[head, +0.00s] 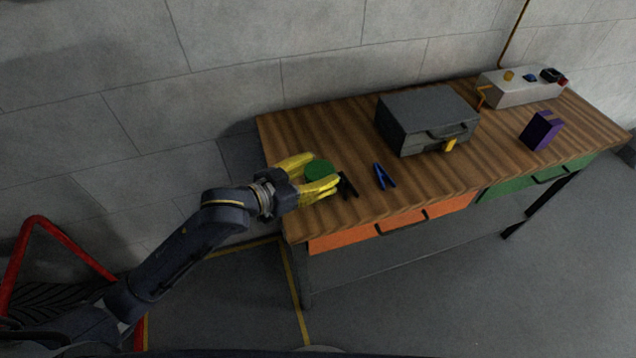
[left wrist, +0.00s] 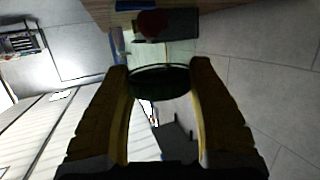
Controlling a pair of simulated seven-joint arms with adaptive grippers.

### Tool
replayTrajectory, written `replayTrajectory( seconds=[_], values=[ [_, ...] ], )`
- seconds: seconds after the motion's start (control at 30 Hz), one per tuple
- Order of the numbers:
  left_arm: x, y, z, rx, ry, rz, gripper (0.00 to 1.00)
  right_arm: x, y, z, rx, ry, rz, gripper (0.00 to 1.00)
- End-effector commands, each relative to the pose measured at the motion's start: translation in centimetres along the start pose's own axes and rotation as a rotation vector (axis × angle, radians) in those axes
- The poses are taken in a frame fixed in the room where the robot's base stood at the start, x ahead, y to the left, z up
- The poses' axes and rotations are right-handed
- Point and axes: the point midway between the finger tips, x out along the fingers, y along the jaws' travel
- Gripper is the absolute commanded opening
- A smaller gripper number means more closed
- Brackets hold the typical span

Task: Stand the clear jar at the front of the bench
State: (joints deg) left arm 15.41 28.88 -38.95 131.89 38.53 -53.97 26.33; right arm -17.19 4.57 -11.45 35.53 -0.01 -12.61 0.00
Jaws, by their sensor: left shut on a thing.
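The clear jar shows in the head view as a green round lid (head: 319,170) near the left end of the bench (head: 350,130). Its body is mostly hidden by my fingers. In the left wrist view a dark round end (left wrist: 160,81) of the jar sits between the fingers, with see-through glass beyond it. My left gripper (head: 325,168) has yellow fingers, one on each side of the jar, and is shut on it. It also shows in the left wrist view (left wrist: 160,72). I cannot tell whether the jar touches the bench top. My right gripper is not in view.
A black clip (head: 347,186) lies close beside the gripper, and a blue clip (head: 384,177) lies to its right. A dark grey case (head: 425,115), a purple block (head: 541,130) and a grey control box (head: 520,88) stand farther right. Orange drawers (head: 345,237) line the front.

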Motion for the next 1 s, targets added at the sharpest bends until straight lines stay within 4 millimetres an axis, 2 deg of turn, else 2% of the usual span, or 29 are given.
replayTrajectory(
  seconds=[0.33, 0.83, 0.87, 1.0],
  values=[
    [1.0, 0.0, 3.6, -0.002, -0.001, 0.0, 0.12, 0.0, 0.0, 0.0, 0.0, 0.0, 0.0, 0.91],
    [1.1, 0.0, 4.2, -0.001, 0.001, 0.0, 0.12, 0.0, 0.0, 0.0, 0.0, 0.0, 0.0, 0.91],
    [1.1, 0.0, 4.3, -0.001, -0.001, 0.0, 0.59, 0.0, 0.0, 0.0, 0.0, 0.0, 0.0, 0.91],
    [1.1, 0.0, 4.2, -0.001, 0.0, 0.0, 0.76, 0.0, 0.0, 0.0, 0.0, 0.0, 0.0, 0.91]
  ],
)
